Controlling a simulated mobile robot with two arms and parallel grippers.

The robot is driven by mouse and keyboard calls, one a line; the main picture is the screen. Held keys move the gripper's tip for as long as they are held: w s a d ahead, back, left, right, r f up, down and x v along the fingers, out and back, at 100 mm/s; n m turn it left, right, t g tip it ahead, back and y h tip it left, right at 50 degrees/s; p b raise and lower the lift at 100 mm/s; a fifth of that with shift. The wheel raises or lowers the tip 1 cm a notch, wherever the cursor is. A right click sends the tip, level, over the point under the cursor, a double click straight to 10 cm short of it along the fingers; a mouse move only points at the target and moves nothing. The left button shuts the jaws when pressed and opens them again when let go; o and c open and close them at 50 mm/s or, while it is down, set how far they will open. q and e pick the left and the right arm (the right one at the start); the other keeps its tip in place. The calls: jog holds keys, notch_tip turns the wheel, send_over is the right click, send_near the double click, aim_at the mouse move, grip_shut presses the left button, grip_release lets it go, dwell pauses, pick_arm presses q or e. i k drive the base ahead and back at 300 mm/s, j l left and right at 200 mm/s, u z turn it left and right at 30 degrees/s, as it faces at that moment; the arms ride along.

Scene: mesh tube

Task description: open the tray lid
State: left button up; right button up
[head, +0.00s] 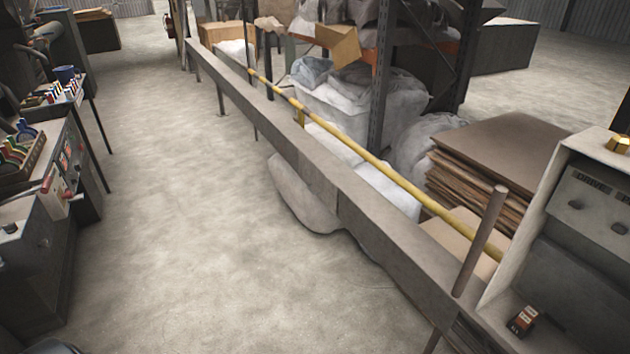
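I see no tray and no tray lid that I can make out in the head view. Neither of my grippers shows. A dark rounded edge pokes in at the bottom left, too little of it to tell what it is.
A long grey beam (320,185) with a yellow rail (370,158) runs diagonally across. A control console (60,185) stands left, a machine panel (590,215) right. Stacked cardboard (500,155), bags (345,105) and a shelf post (380,75) lie beyond the beam. The concrete floor (185,225) between is clear.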

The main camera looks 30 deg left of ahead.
aim_at(318, 184)
jog(key=i+j, duration=0.25)
jog(key=i+j+z, duration=0.1)
jog(key=i+j, duration=0.15)
jog(key=j, duration=0.15)
jog(key=i+j, duration=0.25)
jog(key=i+j+z, duration=0.1)
jog(key=j, duration=0.4)
jog(key=i+j, duration=0.35)
jog(key=i+j+z, duration=0.1)
jog(key=j, duration=0.25)
jog(key=i, duration=0.1)
